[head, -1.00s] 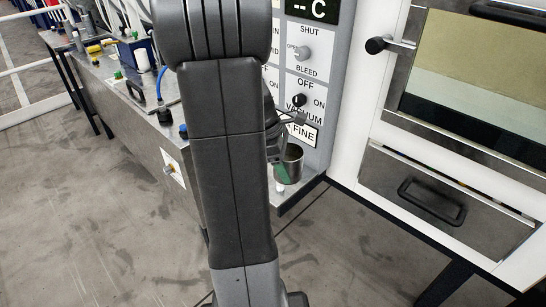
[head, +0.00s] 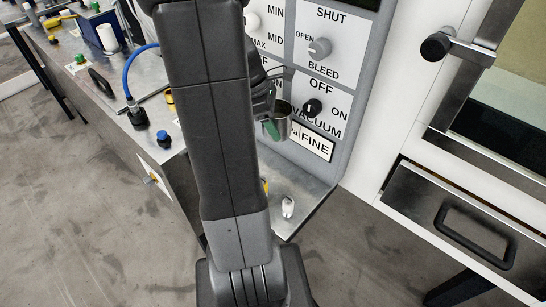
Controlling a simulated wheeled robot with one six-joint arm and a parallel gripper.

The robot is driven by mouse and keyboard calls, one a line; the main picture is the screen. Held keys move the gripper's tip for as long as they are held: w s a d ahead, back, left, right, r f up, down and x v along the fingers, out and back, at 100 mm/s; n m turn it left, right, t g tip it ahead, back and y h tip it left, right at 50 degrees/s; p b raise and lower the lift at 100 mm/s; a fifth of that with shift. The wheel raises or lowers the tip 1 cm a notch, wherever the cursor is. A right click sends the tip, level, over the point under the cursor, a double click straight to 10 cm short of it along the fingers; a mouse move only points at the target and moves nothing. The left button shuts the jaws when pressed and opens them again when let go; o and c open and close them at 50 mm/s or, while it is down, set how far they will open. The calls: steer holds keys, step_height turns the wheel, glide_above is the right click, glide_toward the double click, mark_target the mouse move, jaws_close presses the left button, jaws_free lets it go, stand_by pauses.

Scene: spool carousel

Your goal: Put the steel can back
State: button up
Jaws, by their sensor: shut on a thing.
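The steel can (head: 277,123) is a small grey metal cup with an open top and a green patch on its side. It hangs in the air in front of the control panel, above the bench end. My gripper (head: 270,112) is shut on the can, and my arm hides much of the gripper and the can's left side. The fingertips are hard to make out.
The control panel (head: 332,85) with bleed and vacuum knobs stands behind the can. A small white piece (head: 288,206) is on the metal bench (head: 305,186) below. A blue hose (head: 131,72) and black fitting (head: 137,116) lie left. A drawer handle (head: 474,238) juts out at right.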

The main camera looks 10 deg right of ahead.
step_height(320, 180, down, 17)
steer(key=shift+s+f+b, duration=0.1)
steer(key=shift+f+b, duration=0.1)
steer(key=shift+b, duration=0.15)
steer(key=shift+f, duration=0.15)
steer(key=o, duration=1.1)
steer(key=shift+o, duration=0.2)
steer(key=shift+a+r, duration=0.1)
steer(key=shift+r, duration=0.35)
steer(key=v, duration=1.1)
steer(key=shift+r, duration=0.25)
steer(key=shift+f, duration=0.1)
